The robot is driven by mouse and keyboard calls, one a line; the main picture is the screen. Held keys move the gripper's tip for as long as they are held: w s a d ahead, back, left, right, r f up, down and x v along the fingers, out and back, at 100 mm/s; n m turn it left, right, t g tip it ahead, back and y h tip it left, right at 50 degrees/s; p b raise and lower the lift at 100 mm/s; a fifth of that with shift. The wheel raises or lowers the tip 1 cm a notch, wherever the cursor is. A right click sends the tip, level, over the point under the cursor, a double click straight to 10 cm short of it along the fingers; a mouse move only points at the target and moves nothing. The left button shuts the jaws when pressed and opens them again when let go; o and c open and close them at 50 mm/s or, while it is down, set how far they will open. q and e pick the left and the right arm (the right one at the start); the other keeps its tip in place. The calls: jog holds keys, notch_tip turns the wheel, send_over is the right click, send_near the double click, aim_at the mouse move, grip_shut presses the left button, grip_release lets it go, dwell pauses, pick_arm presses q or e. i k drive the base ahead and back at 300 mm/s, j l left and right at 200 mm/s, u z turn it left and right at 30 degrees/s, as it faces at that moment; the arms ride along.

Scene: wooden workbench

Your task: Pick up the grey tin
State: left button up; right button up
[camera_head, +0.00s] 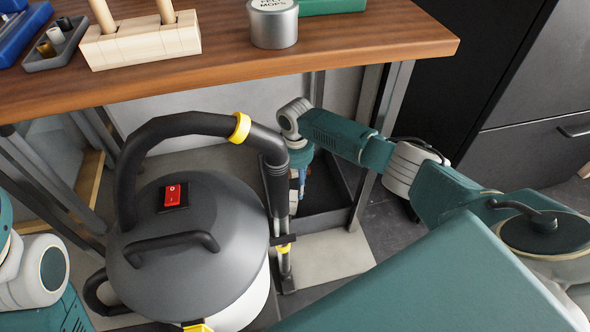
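The grey tin (273,30) stands upright on the wooden workbench (345,40), close to its front edge. It is a short round can with a pale lettered label on its lid; the top of the lid is cut off by the picture's edge. My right arm comes in from the right, and its wrist end hangs below the bench top, under and slightly right of the tin. My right gripper (299,188) points down there, small and partly hidden by the vacuum hose; its fingers cannot be made out. Only part of my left arm shows at the left edge; its gripper is out of view.
A large grey vacuum cleaner (215,235) with a black hose stands before the bench. A wooden block with pegs (140,42) and a small grey tray (55,45) lie left of the tin. A green object (330,5) is behind it. Bench top right of the tin is clear.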

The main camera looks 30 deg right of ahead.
aim_at(274, 25)
jog(key=k, duration=1.5)
